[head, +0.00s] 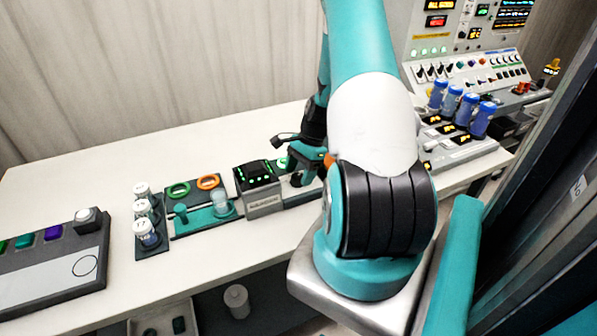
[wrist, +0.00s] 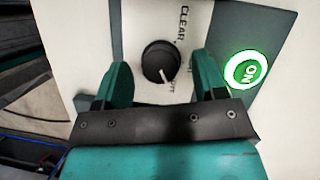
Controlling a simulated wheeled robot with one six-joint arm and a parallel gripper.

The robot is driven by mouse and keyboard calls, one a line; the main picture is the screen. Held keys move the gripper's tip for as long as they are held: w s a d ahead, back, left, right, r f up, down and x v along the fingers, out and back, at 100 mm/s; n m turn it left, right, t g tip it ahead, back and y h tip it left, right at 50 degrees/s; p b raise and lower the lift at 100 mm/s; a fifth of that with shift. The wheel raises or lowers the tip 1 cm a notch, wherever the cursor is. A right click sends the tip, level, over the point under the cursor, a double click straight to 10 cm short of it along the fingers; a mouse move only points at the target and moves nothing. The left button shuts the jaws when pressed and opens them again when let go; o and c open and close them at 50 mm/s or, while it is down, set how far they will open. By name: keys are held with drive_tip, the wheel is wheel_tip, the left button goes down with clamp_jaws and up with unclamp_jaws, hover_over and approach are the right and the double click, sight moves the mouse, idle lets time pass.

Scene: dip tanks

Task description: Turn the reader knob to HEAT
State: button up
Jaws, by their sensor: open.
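The reader knob (wrist: 160,62) is a black round dial on a pale panel (wrist: 133,22) in the wrist view. Its white pointer line points toward the lower right, near a partly hidden label. The word CLEAR stands above it; I cannot read HEAT anywhere. My gripper (wrist: 163,76) is open, with one teal finger on each side of the knob in the picture. I see no finger touching it. In the head view my gripper (head: 302,163) is over the panel beside the green-lit display box (head: 263,204), and the knob is hidden there.
Blue-capped bottles (head: 460,105) stand at the right.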

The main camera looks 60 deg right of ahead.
drive_tip(key=shift+a+f, duration=0.15)
drive_tip(key=shift+f, duration=0.2)
drive_tip(key=c, duration=0.9)
drive_tip(key=shift+n, duration=0.4)
drive_tip(key=n+g, duration=0.2)
drive_tip(key=n, duration=0.3)
drive_tip(key=shift+w, duration=0.2)
drive_tip(key=n+g, duration=0.1)
drive_tip(key=n, duration=0.2)
drive_tip(key=n+g+h+b, duration=0.1)
drive_tip(key=n, duration=0.1)
drive_tip(key=shift+n, duration=0.4)
